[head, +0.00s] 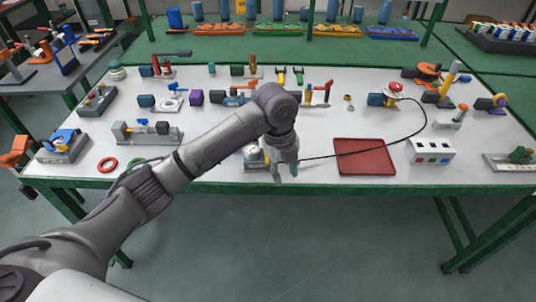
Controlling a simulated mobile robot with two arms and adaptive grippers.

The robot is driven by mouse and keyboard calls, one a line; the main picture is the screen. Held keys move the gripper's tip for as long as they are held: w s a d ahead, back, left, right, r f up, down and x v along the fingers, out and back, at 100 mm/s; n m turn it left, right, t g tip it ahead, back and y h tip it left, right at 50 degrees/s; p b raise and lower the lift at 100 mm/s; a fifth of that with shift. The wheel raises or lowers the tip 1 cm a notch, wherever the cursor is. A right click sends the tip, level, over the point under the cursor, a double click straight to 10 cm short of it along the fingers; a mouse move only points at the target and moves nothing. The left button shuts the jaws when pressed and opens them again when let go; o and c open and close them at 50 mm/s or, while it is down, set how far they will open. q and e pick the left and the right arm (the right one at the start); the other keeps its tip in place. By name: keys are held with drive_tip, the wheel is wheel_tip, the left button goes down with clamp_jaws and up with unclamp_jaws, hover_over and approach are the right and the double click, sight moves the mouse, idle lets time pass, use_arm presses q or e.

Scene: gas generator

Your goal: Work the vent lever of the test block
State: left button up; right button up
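My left arm reaches in from the lower left across the bench, and its gripper (286,170) points down at the front edge. Its two fingertips look a little apart, with nothing seen between them. Just left of the gripper is a small block with a round pale gauge (253,157), partly hidden by my arm. It may be the test block; I cannot make out a vent lever on it. A black hose (345,153) runs from near the gripper to a red-topped fitting (395,88). Whether the gripper touches the block cannot be told. My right gripper is not in view.
The white bench top (225,178) carries many small fixtures at the back and left. A red tray (364,157) lies right of the gripper, and a white box with coloured buttons (430,152) farther right. Red and green rings (108,165) lie at the front left.

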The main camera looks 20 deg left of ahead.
sight(267, 158)
use_arm(q)
drive_tip(key=w+a+r+m+y, duration=0.1)
drive_tip(key=w+a+r+m, duration=0.15)
drive_tip(key=r, duration=0.45)
drive_tip(key=w+a+r+m+y, duration=0.1)
drive_tip(key=w+a+r+m, duration=0.1)
drive_tip(key=a+r, duration=0.3)
drive_tip(key=f, duration=0.8)
drive_tip(key=d+f, duration=0.1)
drive_tip(key=f, duration=0.3)
drive_tip(key=shift+w+d+f+p, duration=0.1)
drive_tip(key=shift+f+p, duration=0.15)
drive_tip(key=shift+p, duration=0.1)
clamp_jaws()
